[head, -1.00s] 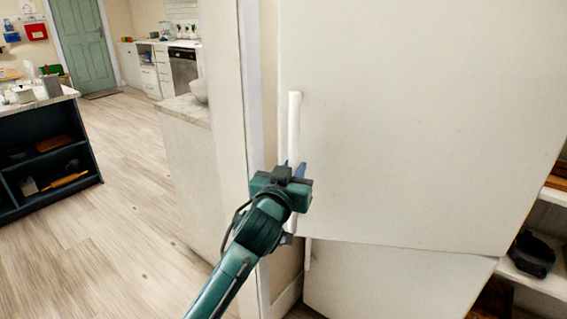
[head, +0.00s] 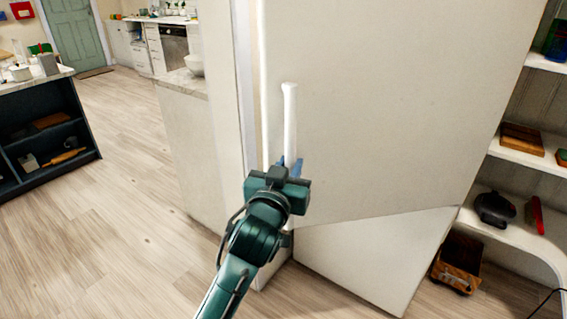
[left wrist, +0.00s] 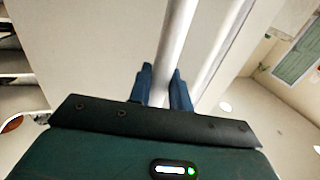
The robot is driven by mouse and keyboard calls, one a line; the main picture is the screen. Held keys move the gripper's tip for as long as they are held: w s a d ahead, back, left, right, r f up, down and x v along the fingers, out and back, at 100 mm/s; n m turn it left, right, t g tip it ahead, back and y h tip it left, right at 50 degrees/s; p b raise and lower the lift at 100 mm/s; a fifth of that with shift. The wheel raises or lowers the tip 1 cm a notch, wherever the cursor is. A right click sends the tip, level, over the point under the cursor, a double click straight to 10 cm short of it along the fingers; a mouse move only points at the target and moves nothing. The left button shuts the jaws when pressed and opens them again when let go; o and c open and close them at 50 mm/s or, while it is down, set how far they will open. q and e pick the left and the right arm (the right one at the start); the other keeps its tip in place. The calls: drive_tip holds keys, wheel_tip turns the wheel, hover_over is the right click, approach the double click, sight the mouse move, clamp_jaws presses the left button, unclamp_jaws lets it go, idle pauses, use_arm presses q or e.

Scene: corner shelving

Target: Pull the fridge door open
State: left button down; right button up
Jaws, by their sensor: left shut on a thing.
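The white fridge's upper door (head: 400,110) fills the middle of the head view. Its vertical white handle (head: 290,112) is near the door's left edge. My left gripper (head: 290,166) is shut on the lower part of this handle. In the left wrist view, the handle (left wrist: 178,35) runs between the blue fingers of my left gripper (left wrist: 165,85). The upper door appears ajar: its bottom edge slants away from the lower door (head: 365,255), and a bright strip shows along its left side. The fridge's inside is hidden. My right gripper is not in view.
Shelves (head: 525,160) with a wooden box and dark pots stand to the right of the fridge. A wall end and a counter with a white bowl (head: 194,65) are to the left. A dark island (head: 45,130) stands farther left. The wooden floor (head: 130,200) between is clear.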

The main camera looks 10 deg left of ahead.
use_arm(q)
drive_tip(key=shift+s+d, duration=0.65)
drive_tip(key=shift+s, duration=0.1)
drive_tip(key=shift+r, duration=0.1)
drive_tip(key=c, duration=1.3)
unclamp_jaws()
drive_tip(key=shift+w+d, duration=0.1)
drive_tip(key=shift+c, duration=0.2)
wheel_tip(320, 180, up, 10)
drive_tip(key=p, duration=0.1)
drive_tip(key=shift+p, duration=0.3)
